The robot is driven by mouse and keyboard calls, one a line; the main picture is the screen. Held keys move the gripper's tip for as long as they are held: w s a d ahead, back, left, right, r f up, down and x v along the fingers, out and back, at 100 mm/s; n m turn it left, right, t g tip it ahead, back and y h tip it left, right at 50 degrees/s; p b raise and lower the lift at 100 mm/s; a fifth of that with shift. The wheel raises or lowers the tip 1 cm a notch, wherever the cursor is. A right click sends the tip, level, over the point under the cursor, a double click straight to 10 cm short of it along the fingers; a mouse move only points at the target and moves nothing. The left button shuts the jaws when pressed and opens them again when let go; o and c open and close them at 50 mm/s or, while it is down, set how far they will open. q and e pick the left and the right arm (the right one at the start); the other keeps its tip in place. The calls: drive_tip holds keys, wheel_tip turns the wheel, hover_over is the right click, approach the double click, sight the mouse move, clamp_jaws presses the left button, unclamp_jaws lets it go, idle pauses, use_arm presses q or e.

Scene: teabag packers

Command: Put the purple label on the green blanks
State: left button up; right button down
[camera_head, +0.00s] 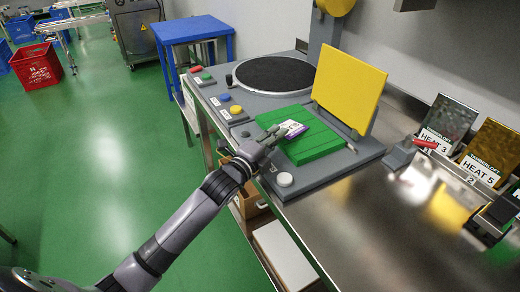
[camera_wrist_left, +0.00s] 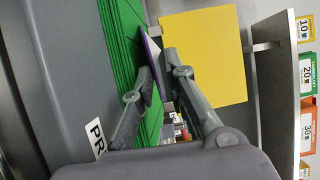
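The purple label (camera_head: 294,129), white with purple edges, is at the tips of my left gripper (camera_head: 270,140). In the left wrist view the label (camera_wrist_left: 152,55) shows nearly edge-on between the two fingertips (camera_wrist_left: 158,68), which are close together on it. The green blanks (camera_head: 318,145) lie as a ribbed block on a grey machine bed. The label is over their left part in the head view; whether it touches them I cannot tell. My right gripper is not in view.
A yellow plate (camera_head: 348,88) stands upright behind the blanks. A round black turntable (camera_head: 275,73), coloured buttons (camera_head: 227,105) and a white knob (camera_head: 284,179) are nearby. Signed foil packs (camera_head: 448,122) stand at right. The steel table (camera_head: 390,225) in front is largely clear.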

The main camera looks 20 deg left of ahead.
use_arm(q)
drive_tip(key=v, duration=1)
drive_tip(key=shift+s+r+b, duration=0.15)
drive_tip(key=shift+s+b, duration=0.1)
drive_tip(key=shift+b, duration=0.1)
